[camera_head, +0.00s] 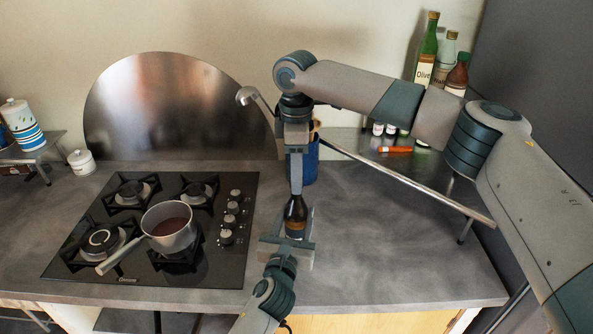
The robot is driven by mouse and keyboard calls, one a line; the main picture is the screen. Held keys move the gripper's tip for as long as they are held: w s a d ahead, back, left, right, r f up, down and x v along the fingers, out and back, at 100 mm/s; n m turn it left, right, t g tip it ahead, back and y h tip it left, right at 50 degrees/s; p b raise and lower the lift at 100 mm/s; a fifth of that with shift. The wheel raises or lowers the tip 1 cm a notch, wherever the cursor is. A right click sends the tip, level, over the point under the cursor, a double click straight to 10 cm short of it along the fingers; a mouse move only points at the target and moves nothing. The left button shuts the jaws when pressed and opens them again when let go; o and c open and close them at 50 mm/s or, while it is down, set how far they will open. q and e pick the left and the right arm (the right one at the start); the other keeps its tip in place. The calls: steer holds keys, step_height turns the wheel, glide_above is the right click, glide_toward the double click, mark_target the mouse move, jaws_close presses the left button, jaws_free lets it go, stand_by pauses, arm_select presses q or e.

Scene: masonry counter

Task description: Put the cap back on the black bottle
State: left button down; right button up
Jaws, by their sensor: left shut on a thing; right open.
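The black bottle (295,212) stands upright near the counter's front edge, dark with a brownish label low on it. My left gripper (292,238) is shut on the lower part of the bottle from the front. My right gripper (296,188) points down directly above the bottle, open, with its fingertips at the bottle's neck. I cannot make out the cap; the bottle's top is hidden by the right gripper's fingers.
A black hob (205,265) with a saucepan (169,228) is on the left. A blue container (310,160) stands behind the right gripper. A metal rack (420,172) with bottles stands at the back right. The grey counter (390,255) on the right is clear.

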jaws_close()
steer(key=m, duration=0.4)
steer(key=shift+f, duration=0.1)
steer(key=m, duration=0.4)
steer(key=shift+m, duration=0.3)
steer(key=shift+o, duration=0.6)
jaws_free()
step_height(320, 180, up, 12)
